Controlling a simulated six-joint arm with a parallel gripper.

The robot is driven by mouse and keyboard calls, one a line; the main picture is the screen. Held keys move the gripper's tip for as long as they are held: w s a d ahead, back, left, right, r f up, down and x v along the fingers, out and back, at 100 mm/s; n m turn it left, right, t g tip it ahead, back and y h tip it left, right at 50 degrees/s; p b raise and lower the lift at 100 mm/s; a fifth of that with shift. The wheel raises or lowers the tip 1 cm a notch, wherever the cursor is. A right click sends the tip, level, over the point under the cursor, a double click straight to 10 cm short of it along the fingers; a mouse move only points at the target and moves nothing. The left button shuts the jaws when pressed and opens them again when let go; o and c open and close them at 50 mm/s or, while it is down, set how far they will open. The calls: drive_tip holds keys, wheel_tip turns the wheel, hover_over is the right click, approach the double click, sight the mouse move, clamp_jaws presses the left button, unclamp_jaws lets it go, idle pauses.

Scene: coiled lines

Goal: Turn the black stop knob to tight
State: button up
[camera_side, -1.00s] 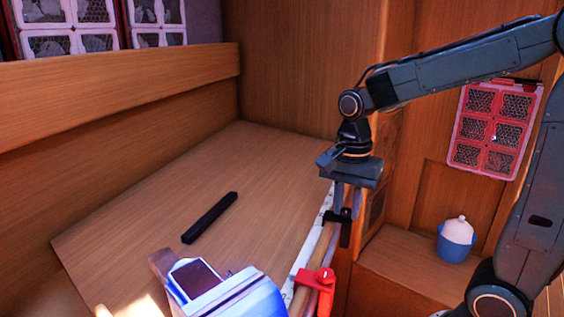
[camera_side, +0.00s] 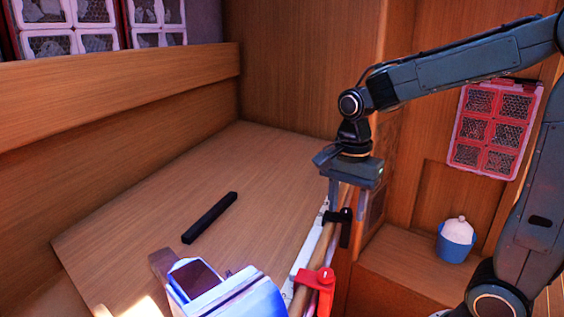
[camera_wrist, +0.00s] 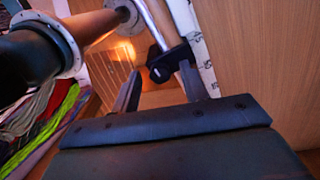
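The black stop (camera_side: 344,229) is clamped around a slim rail beside the sloping wooden board. Its round black knob (camera_wrist: 160,72) shows in the wrist view, beyond and between my fingertips. My gripper (camera_side: 347,205) points down just above the stop in the side view. Its two fingers are apart, and nothing is held between them. In the wrist view my gripper (camera_wrist: 158,82) has one finger left of the knob and one right of it, close to the black stop body. I cannot tell whether either finger touches it. The knob's tightness cannot be seen.
A red stop (camera_side: 318,282) sits nearer on the same rail. A blue and white device (camera_side: 225,297) is left of it. A black bar (camera_side: 209,218) lies on the board (camera_side: 270,170). A blue pot (camera_side: 456,240) stands on a right ledge.

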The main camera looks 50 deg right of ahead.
wheel_tip(320, 180, up, 14)
idle(0.9)
drive_tip(key=shift+s+f, duration=0.1)
drive_tip(key=n+t, duration=0.5)
drive_tip(key=n, duration=1.1)
approach(347, 211)
drive_tip(key=s+a+f, duration=0.2)
drive_tip(key=s+a, duration=0.1)
drive_tip(key=s, duration=0.3)
drive_tip(key=shift+s+a+f+n+t, duration=0.1)
drive_tip(key=shift+s+f+n+t, duration=0.2)
drive_tip(key=shift+n, duration=0.5)
drive_tip(key=shift+w, duration=0.1)
